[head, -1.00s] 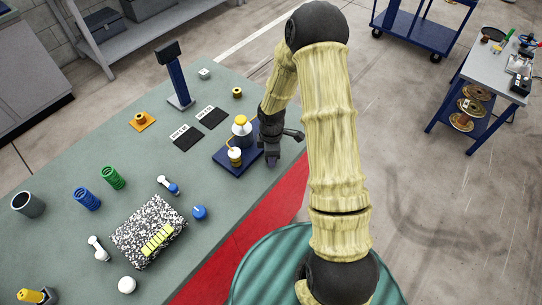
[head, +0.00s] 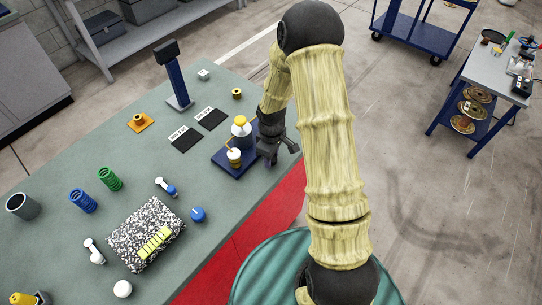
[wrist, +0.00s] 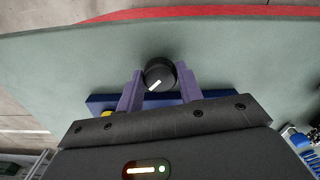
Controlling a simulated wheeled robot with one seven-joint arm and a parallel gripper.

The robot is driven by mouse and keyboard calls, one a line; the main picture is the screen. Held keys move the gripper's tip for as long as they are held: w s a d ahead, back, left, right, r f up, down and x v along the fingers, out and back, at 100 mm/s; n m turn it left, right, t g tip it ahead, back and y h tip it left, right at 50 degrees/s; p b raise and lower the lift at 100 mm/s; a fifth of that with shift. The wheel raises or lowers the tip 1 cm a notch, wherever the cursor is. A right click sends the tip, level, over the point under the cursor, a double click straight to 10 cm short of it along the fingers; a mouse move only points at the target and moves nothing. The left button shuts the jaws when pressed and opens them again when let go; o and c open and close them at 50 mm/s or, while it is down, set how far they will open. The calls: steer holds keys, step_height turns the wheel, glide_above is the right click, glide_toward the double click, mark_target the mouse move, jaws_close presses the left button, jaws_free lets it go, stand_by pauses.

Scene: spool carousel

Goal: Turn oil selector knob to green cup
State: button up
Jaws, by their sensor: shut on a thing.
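The oil selector knob (wrist: 159,72) is round and black with a white pointer line. In the wrist view the line points to the lower left. My gripper (wrist: 160,69) has its two purple fingers on either side of the knob and is shut on it. The knob stands in front of a blue base (wrist: 100,101). In the head view the base (head: 224,165) carries yellow and white parts (head: 240,128), and my gripper (head: 275,155) is at its right side, hiding the knob. I cannot make out a green cup.
A red strip (head: 270,222) edges the floor side.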

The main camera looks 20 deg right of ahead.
steer(key=o, duration=0.7)
steer(key=shift+r, duration=0.1)
steer(key=shift+w+r, duration=0.15)
steer(key=shift+r, duration=0.15)
step_height(320, 180, up, 17)
steer(key=b, duration=0.1)
steer(key=shift+f+b, duration=0.15)
steer(key=shift+b, duration=0.25)
steer(key=shift+s, duration=0.25)
steer(key=s+m+t, duration=0.2)
steer(key=s+m, duration=0.7)
steer(key=s, duration=0.5)
steer(key=shift+s+t, duration=0.2)
steer(key=shift+t, duration=0.1)
